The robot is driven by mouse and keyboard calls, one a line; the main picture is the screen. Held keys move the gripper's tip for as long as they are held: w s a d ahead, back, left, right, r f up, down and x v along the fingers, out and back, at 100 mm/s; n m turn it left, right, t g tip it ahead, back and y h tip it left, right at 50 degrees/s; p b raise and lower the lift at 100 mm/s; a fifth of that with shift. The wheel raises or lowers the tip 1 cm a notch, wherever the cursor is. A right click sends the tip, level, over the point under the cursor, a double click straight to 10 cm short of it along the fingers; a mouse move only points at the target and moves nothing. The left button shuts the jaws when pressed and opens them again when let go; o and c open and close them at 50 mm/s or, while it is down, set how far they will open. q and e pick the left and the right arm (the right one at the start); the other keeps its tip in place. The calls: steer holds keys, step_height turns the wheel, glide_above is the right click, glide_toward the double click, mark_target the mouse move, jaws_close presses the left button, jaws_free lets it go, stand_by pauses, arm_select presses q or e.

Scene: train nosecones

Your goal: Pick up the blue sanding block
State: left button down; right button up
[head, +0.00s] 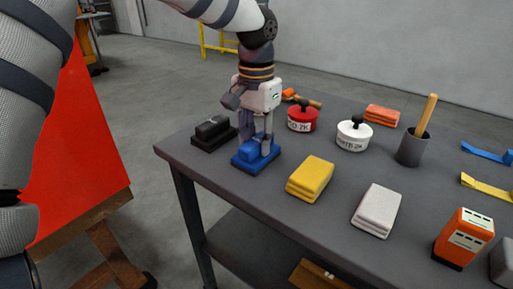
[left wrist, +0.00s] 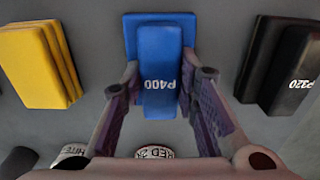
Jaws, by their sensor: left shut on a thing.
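The blue sanding block (head: 250,160) is on the dark grey table (head: 290,200) near its left end. In the left wrist view the blue block (left wrist: 160,45) is marked P400. My left gripper (head: 257,145) points down from above with its fingers on either side of the block's raised grip. In the left wrist view the fingers of my left gripper (left wrist: 163,95) are shut on that grip. I cannot tell any gap between the block and the table. My right gripper is not in view.
A black block marked P320 (left wrist: 290,75) stands close by, left of the blue one in the head view. A red tin (head: 302,120), a white tin (head: 353,136) and a folded yellow cloth (head: 311,177) are to the right. A red panel (head: 75,160) stands left of the table.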

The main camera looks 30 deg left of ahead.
arm_select(q)
steer(key=shift+r, duration=0.1)
steer(key=shift+r, duration=0.35)
steer(key=r, duration=0.1)
steer(key=d+r, duration=0.1)
steer(key=r, duration=0.1)
steer(key=shift+r, duration=0.3)
steer(key=s+d+r, duration=0.3)
steer(key=d+r, duration=0.5)
steer(key=d, duration=0.4)
steer(key=shift+s+d+r, duration=0.15)
steer(key=shift+d+r, duration=0.1)
steer(key=shift+d, duration=0.05)
